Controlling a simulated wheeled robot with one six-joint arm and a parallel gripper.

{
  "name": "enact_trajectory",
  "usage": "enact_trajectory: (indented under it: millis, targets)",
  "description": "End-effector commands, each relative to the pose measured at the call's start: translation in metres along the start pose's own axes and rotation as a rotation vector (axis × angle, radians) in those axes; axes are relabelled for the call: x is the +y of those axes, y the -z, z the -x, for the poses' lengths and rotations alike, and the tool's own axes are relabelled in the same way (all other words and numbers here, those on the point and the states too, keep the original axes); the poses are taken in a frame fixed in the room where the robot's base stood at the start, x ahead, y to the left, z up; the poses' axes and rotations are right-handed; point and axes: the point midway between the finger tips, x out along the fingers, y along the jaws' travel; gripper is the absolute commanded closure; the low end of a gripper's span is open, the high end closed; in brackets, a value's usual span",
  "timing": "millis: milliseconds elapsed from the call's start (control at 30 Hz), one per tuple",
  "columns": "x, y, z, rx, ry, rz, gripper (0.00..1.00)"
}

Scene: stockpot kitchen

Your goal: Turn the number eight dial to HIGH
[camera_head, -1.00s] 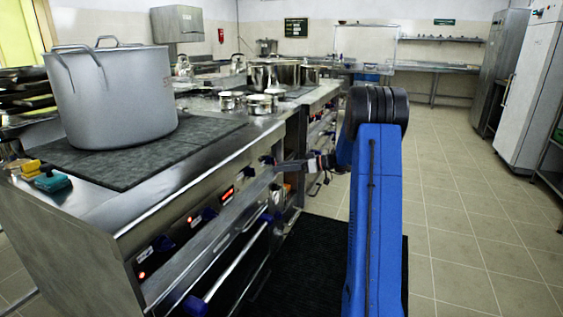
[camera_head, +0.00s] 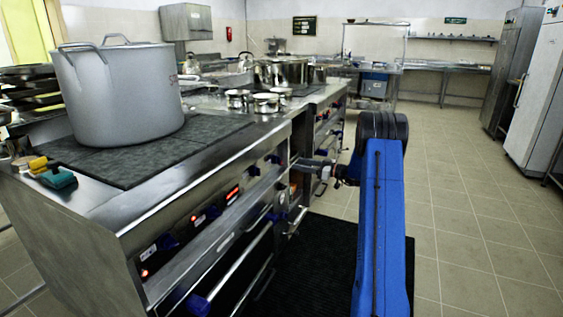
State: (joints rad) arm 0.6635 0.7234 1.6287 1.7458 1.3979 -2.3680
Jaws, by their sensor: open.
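Several dark blue dials run along the stove's steel front panel (camera_head: 188,222). They include a near dial (camera_head: 168,242), a middle one (camera_head: 212,212) and far ones (camera_head: 253,171) by the panel's far end. Their numbers and marks are too small to read, so I cannot tell which is number eight. My gripper (camera_head: 300,164) is small in the view, at the far end of this panel, pointing left towards the stove. It is open, and I see nothing held in it. Whether it touches a dial cannot be told.
A large grey stockpot (camera_head: 122,100) stands on the dark stove top (camera_head: 205,128). Smaller steel pots (camera_head: 266,103) stand farther back. An oven door handle (camera_head: 238,268) sticks out below the panel. A black mat (camera_head: 310,262) lies in front; tiled floor (camera_head: 470,230) is open to the right.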

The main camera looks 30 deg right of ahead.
Motion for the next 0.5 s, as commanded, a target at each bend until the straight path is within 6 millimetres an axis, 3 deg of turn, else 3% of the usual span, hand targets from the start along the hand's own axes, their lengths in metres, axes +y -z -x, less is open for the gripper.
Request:
enact_trajectory:
  millis: [500]
  targets:
    - [-0.001,0.000,-0.087,-0.001,0.002,-0.001,0.50]
